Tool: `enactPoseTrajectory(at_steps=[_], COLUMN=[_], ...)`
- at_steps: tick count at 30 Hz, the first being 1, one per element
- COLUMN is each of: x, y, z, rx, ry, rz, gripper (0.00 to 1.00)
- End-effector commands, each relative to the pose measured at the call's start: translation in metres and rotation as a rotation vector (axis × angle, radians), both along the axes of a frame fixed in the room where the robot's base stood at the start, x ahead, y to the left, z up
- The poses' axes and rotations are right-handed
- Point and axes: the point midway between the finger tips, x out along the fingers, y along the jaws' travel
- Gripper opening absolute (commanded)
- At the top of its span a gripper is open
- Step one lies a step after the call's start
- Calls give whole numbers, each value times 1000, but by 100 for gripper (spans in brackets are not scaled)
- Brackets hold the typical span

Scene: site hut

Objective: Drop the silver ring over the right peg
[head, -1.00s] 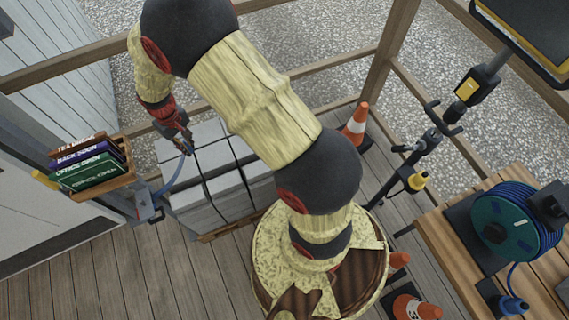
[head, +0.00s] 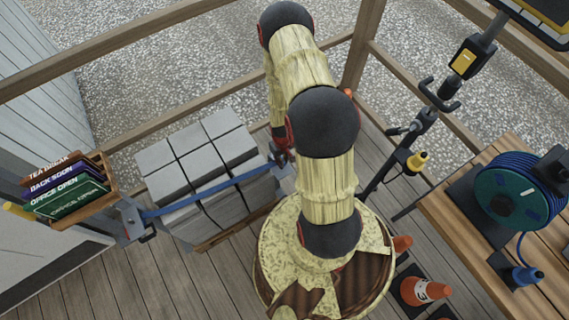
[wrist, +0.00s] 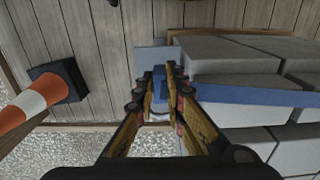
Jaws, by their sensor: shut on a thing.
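My gripper (head: 281,158) is shut on the end of a blue strap (head: 205,192) just left of my arm, at the right end of the block stack. The strap runs taut from a grey bracket (head: 131,219) at the left. In the wrist view my fingers (wrist: 160,75) pinch a blue piece, and the strap (wrist: 250,93) leads off to the right. A grey-blue plate (wrist: 149,58) lies just beyond the fingertips; whether they touch is unclear. I cannot make out a silver ring or any peg; a small pale rounded shape between the fingers is too unclear to name.
Grey blocks (head: 203,160) are stacked behind the strap. A sign box (head: 83,205) hangs at the left. A traffic cone (wrist: 27,108) stands near my gripper. A wooden table (head: 465,260) with a blue cable reel (head: 511,204) is at the right.

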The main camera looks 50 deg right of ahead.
Motion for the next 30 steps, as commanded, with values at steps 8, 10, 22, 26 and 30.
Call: enactPoseTrajectory(at_steps=[8,10,22,26,30], x=[-10,-10,-10,-10,-10], y=[-3,-3,-3,-3,-3], z=[-13,-16,-42,-52,-61], rx=[1,1,2,2,1], ry=[-2,-2,-1,-1,-2], rz=[-8,-8,-8,-8,-8], gripper=[0,0,0,0,0])
